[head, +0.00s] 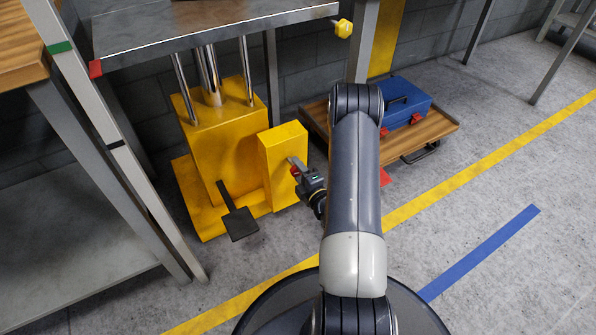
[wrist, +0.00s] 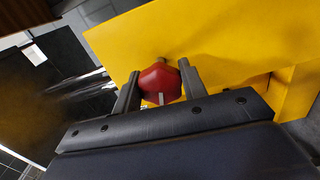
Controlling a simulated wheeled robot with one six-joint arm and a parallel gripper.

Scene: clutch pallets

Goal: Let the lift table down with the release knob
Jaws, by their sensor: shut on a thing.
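The lift table has a yellow base (head: 222,150), upright chrome columns and a grey steel top (head: 210,28). The top stands raised on the columns. A red release knob (wrist: 160,84) sits on the face of a yellow box (head: 282,150) at the base's right side. In the head view the knob (head: 295,172) is small and partly covered by my gripper (head: 297,168). In the wrist view my gripper (wrist: 158,82) has a finger on each side of the knob and is shut on it.
A black foot pedal (head: 239,223) sticks out from the base front. A blue toolbox (head: 404,103) sits on a wooden platform (head: 430,135) to the right. A grey rack (head: 75,240) stands at the left. Open floor lies to the right, crossed by yellow and blue lines.

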